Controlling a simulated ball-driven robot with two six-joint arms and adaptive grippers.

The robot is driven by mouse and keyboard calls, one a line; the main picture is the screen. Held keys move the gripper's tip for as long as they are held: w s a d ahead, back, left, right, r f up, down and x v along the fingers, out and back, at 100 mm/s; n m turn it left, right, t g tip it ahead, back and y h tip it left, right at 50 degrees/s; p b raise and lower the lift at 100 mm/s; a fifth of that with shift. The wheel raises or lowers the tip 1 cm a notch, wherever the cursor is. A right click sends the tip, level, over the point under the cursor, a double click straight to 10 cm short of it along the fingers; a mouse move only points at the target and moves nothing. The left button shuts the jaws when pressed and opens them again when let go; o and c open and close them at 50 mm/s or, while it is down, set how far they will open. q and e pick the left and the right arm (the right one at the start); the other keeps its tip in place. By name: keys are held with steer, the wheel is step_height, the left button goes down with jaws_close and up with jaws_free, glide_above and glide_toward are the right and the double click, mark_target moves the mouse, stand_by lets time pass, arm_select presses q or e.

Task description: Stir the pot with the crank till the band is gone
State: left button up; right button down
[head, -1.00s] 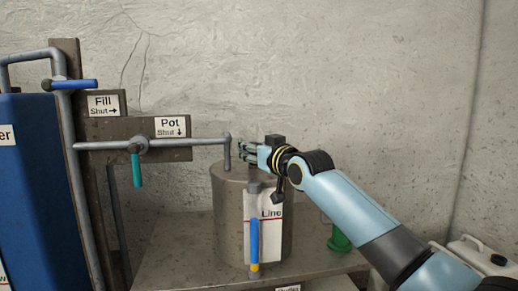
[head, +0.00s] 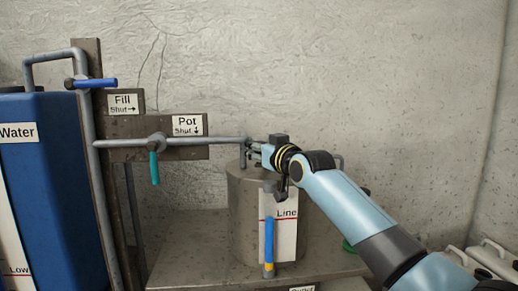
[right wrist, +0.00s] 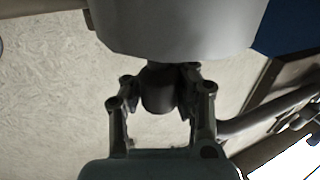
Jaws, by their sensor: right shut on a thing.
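The grey metal pot (head: 245,215) stands on the bench, and its wall also fills the top of the right wrist view (right wrist: 175,25). A gauge on its front has a blue column (head: 269,240) with a short yellow band (head: 268,267) at its bottom, beside a white card marked "Line" (head: 286,225). My right gripper (head: 256,149) is above the pot's top, close to the spout. In the right wrist view its fingers are shut on a dark round knob (right wrist: 159,92), apparently the crank's handle. The rest of the crank is hidden. My left gripper is out of view.
The pot tap has a teal lever (head: 154,168) pointing down on the pipe. The fill tap has a blue lever (head: 98,83) pointing right. The blue water tank (head: 55,190) stands at left. A green object (head: 348,246) is partly hidden behind my right arm.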

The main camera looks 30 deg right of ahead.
steer(key=shift+a+f, duration=0.2)
steer(key=shift+f, duration=0.25)
stand_by(0.4)
steer(key=c, duration=1.7)
jaws_free()
steer(key=o, duration=0.4)
steer(key=shift+s+a+r, duration=0.25)
steer(key=shift+a, duration=0.15)
steer(key=o, duration=0.4)
steer(key=shift+r, duration=0.2)
steer(key=shift+c, duration=0.2)
steer(key=shift+d, duration=0.1)
steer(key=s, duration=1.2)
steer(key=shift+d, duration=0.15)
